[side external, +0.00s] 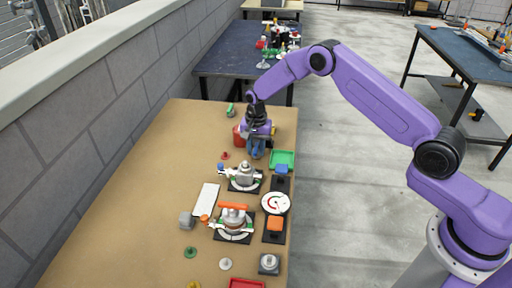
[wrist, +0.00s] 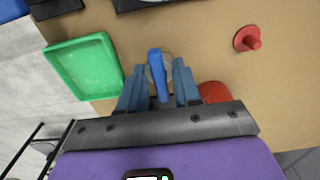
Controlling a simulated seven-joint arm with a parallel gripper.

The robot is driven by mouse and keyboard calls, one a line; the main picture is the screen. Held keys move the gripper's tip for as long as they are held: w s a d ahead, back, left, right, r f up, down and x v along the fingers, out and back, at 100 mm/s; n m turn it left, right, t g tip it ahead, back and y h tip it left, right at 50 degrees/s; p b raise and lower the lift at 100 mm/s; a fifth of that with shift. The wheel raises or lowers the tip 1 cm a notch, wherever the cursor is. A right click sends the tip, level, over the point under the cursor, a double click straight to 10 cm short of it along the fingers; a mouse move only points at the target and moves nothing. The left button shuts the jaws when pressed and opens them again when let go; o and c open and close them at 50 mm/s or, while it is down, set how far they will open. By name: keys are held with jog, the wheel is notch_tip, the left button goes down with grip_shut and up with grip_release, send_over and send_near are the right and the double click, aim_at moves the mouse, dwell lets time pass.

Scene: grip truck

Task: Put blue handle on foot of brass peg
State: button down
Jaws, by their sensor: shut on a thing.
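My gripper (side external: 257,150) is low over the far part of the brown table, just left of the green tray. In the wrist view my gripper (wrist: 158,92) has its fingers closed around a blue handle (wrist: 158,68), which points up the picture between them. A round greyish part shows behind the handle; I cannot tell whether it is attached. A brownish, brass-like peg (side external: 235,215) appears to stand in the nearer dial fixture, with an orange bar across it. Its foot is hard to make out. A similar fixture with a grey peg (side external: 245,172) stands farther back.
A green tray (side external: 282,158) lies by the right edge, also in the wrist view (wrist: 85,66). A small red peg (side external: 225,155) stands left of my gripper. A white plate (side external: 207,198), a round gauge (side external: 275,203) and black stands crowd the middle. The table's left side is clear.

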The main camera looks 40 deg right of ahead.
aim_at(256, 147)
jog(key=shift+f, duration=0.35)
dwell(0.7)
jog(key=shift+c, duration=1.9)
grip_release()
jog(key=shift+r, duration=3.7)
jog(key=shift+r, duration=0.1)
